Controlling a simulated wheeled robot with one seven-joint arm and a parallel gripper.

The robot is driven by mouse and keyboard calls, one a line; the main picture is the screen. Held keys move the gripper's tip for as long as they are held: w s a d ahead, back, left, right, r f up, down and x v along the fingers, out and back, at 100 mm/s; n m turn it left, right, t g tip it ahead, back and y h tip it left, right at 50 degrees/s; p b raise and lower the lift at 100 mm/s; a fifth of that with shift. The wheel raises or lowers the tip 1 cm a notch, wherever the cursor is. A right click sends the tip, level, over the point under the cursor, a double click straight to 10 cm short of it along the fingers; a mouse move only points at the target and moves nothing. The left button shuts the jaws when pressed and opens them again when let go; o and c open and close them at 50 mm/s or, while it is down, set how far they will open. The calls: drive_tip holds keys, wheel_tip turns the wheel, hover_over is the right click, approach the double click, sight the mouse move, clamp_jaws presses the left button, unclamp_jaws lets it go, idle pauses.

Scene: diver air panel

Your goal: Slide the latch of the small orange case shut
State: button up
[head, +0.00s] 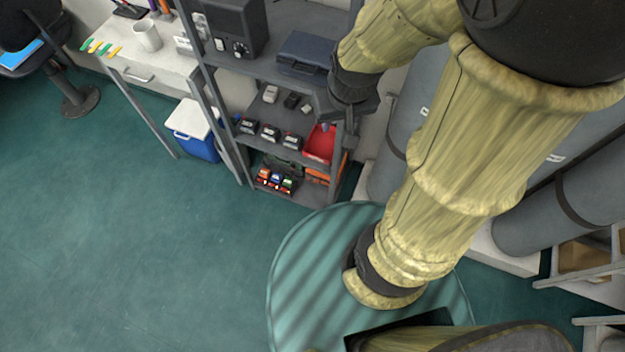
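An orange case (323,174) sits on the lower right part of the grey shelf rack, partly hidden by a shelf post and the shelf above. Its latch is too small and too hidden to make out. My gripper (346,122) is at the right side of the rack, above the case in the picture, near a red bin. Its fingers are dark and small against the rack, so I cannot tell whether they are open or shut, or whether they touch anything.
The red bin (319,144) and several small dark devices (269,133) stand on the middle shelf. A dark blue case (305,52) and a radio (232,27) are higher up. Large grey cylinders (402,110) stand to the right. A blue cooler (196,130) is left; the green floor (130,240) is clear.

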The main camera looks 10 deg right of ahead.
drive_tip(key=shift+w, duration=0.1)
drive_tip(key=w+a+f+m+t+b, duration=0.1)
drive_tip(key=w+a+f+m+b, duration=0.15)
drive_tip(key=w+f+b, duration=0.8)
drive_tip(key=a+f+m+h+b, duration=0.1)
drive_tip(key=a+f+b, duration=0.4)
drive_tip(key=f, duration=1.3)
drive_tip(key=w+a+f+m+t+b, duration=0.1)
drive_tip(key=w+a+f+m+b, duration=0.3)
drive_tip(key=f+b, duration=0.75)
wheel_tip(320, 180, down, 45)
drive_tip(key=d+t+h+b, duration=0.1)
drive_tip(key=t+h+b, duration=0.5)
drive_tip(key=b, duration=1.5)
drive_tip(key=shift+w+d+f+h, duration=0.2)
drive_tip(key=shift+w+h, duration=0.1)
drive_tip(key=shift+h, duration=0.2)
